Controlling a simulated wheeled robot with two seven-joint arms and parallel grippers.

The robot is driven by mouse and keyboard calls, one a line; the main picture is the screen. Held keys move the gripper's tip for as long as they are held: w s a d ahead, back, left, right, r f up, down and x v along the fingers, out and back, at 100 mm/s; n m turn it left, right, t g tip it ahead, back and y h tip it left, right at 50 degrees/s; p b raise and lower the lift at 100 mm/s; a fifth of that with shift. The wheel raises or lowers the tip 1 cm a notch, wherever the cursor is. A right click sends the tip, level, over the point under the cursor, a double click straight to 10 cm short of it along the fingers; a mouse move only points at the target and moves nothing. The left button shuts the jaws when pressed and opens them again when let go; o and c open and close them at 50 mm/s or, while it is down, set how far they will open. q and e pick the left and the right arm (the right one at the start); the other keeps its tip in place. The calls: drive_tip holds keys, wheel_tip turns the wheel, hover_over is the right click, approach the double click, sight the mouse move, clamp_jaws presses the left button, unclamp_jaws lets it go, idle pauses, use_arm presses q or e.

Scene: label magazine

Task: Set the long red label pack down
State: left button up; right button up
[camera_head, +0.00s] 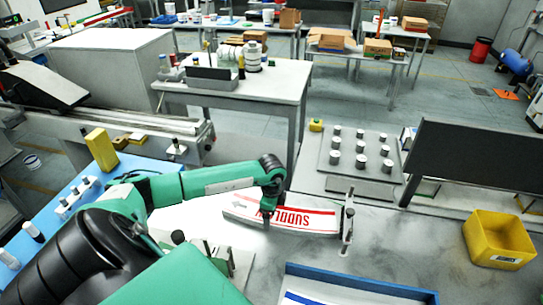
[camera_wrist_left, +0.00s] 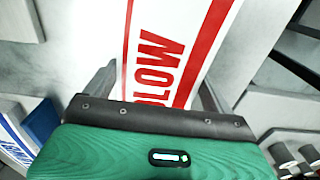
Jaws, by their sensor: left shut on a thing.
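The long red label pack (camera_head: 305,218) is white with red bands and large red lettering. It stretches sideways across the grey worktop in the head view, its right end close to a metal post fixture (camera_head: 348,222). My left gripper (camera_head: 268,214) is shut on the pack left of its middle, coming from above. In the left wrist view the pack (camera_wrist_left: 170,45) runs up and away between the two fingers, its near end hidden by the gripper body. I cannot tell whether the pack touches the worktop. My right gripper is not in view.
A blue-edged tray (camera_head: 360,281) lies at the front. A dark panel (camera_head: 470,165) and a yellow bin (camera_head: 499,239) are at the right. The worktop between fixture and bin is clear.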

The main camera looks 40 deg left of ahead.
use_arm(q)
drive_tip(key=o, duration=1.2)
drive_tip(key=shift+r, duration=0.1)
drive_tip(key=shift+r, duration=0.15)
wheel_tip(320, 180, up, 12)
drive_tip(key=b, duration=0.4)
drive_tip(key=shift+b, duration=0.35)
drive_tip(key=shift+f, duration=0.2)
